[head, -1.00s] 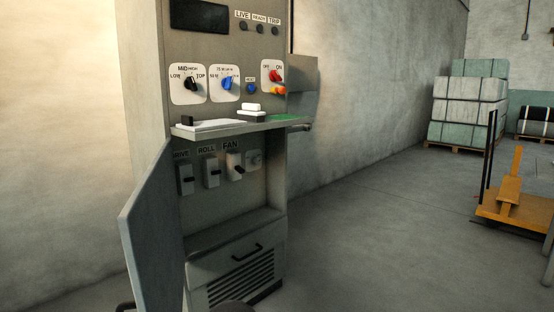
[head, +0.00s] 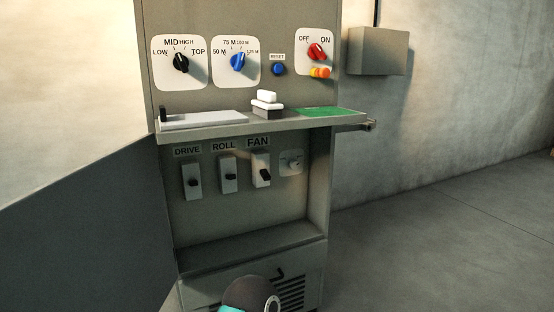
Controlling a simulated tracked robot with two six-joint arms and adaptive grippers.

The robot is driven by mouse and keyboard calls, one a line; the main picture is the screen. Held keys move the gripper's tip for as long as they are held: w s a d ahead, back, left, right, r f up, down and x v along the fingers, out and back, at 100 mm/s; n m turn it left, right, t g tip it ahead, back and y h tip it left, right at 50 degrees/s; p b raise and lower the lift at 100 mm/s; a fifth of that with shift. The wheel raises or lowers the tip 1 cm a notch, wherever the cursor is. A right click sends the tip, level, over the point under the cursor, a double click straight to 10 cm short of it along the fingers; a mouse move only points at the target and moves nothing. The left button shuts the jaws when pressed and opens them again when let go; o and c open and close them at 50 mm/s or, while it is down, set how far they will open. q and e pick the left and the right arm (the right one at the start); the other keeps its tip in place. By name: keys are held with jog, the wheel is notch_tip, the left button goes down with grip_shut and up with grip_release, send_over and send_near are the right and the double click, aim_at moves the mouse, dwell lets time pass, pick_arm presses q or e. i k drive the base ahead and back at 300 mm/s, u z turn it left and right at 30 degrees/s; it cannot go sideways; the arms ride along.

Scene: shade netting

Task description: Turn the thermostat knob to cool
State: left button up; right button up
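The control cabinet stands close in front of me. No knob carries a readable thermostat or cool label. A black knob (head: 181,63) sits on a white plate marked LOW, MID, HIGH and TOP; it seems to tilt to the upper left. A blue knob (head: 237,63) sits on a plate marked in metres, tilted to the upper right. A red knob (head: 316,52) sits on an OFF/ON plate. A small pale dial (head: 291,162) is right of the FAN switch (head: 263,174); its marks are too small to read. Neither gripper shows.
A shelf (head: 290,124) juts out below the knobs, bearing a white-topped block (head: 267,103) and a green patch (head: 332,112). The open cabinet door (head: 80,225) fills the lower left. A grey wall box (head: 376,52) is at right. Floor at right is clear.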

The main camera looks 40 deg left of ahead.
aim_at(294, 164)
jog(key=u, duration=0.45)
jog(key=i, duration=1.5)
jog(key=u, duration=0.55)
jog(key=k, duration=0.7)
jog(key=u, duration=0.15)
jog(key=i, duration=0.8)
jog(key=z, duration=0.1)
